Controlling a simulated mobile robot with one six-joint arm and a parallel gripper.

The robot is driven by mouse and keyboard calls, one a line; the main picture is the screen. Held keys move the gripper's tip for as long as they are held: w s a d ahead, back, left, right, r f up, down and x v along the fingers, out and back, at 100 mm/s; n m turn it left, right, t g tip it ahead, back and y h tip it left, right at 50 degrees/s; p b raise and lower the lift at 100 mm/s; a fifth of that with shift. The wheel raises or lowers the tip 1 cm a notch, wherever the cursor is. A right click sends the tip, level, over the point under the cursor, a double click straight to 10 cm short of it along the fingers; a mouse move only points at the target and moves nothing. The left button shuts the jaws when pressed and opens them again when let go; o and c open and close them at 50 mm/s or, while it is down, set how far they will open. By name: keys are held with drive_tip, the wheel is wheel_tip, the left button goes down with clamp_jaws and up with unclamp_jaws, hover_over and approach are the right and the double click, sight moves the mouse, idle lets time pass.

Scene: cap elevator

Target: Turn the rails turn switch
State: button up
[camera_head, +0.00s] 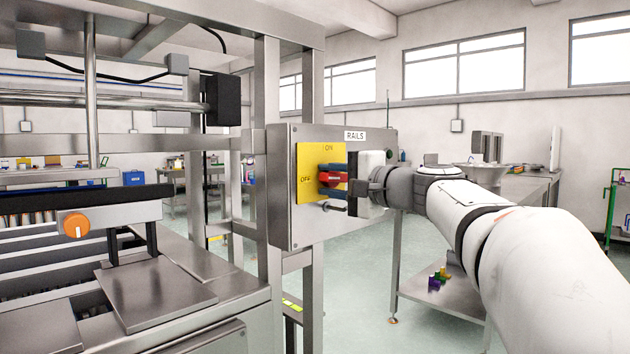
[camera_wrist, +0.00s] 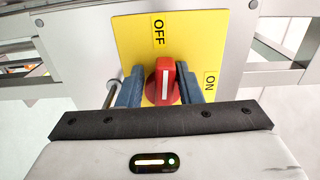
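The rails turn switch is a red rotary knob (camera_head: 328,178) on a yellow plate (camera_head: 309,187) marked ON at the top and OFF at the left. In the wrist view the knob (camera_wrist: 165,82) has its white-lined handle pointing at the OFF label (camera_wrist: 158,31). My gripper (camera_head: 333,180) is at the switch, with one blue finger above the knob and one below it. In the wrist view the fingers of my gripper (camera_wrist: 161,88) stand on either side of the handle, with a gap on both sides. The gripper is open around the handle.
The switch sits on a grey metal box (camera_head: 286,222) labelled RAILS, fixed to a steel frame (camera_head: 267,105). A thin metal rod (camera_head: 334,207) sticks out below the switch. A machine with an orange knob (camera_head: 76,225) stands at the left. Open floor lies beyond.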

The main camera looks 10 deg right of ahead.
drive_tip(key=shift+o, duration=0.8)
drive_tip(key=shift+d, duration=0.1)
drive_tip(key=v, duration=0.7)
drive_tip(key=shift+s+d+p, duration=0.25)
drive_tip(key=shift+p, duration=0.15)
drive_tip(key=shift+a, duration=0.1)
